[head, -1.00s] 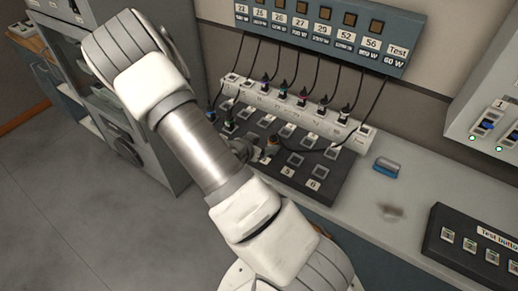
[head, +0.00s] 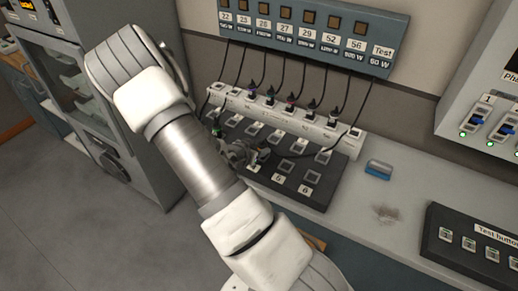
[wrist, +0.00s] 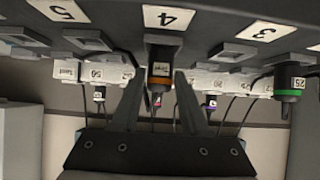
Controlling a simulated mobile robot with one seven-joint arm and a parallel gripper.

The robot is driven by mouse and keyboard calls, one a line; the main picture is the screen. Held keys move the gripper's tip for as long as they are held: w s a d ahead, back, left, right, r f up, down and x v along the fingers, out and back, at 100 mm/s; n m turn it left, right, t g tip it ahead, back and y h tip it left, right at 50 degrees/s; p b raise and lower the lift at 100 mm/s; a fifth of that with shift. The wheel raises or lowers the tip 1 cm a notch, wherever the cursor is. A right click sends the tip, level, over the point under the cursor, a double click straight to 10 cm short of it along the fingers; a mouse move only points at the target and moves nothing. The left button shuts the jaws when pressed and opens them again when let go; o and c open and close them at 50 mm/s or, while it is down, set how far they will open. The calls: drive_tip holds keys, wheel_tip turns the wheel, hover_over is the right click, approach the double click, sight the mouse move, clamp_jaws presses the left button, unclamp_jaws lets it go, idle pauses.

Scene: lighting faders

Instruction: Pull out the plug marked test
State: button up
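A dark plug with an orange band (wrist: 161,68) hangs at the socket labelled 4 in the wrist view; the small white label on its end is too small to read. My gripper (wrist: 160,78) has one finger on each side of this plug, with narrow gaps seeming to show, so it looks open around it. In the head view my gripper (head: 250,153) is low over the black socket board (head: 318,182) and largely hides the plug. A cable (head: 353,112) runs from below the Test sign (head: 382,51) down towards the board.
A white power strip (head: 352,145) with several plugs stands behind the board. A green-banded plug marked 25 (wrist: 291,86) sits near socket 3. A blue block (head: 378,170) and a button box (head: 480,243) are on the counter to the right.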

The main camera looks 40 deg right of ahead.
clamp_jaws()
drive_tip(key=shift+r, duration=0.2)
drive_tip(key=shift+r+p, duration=1.9)
drive_tip(key=shift+r, duration=0.3)
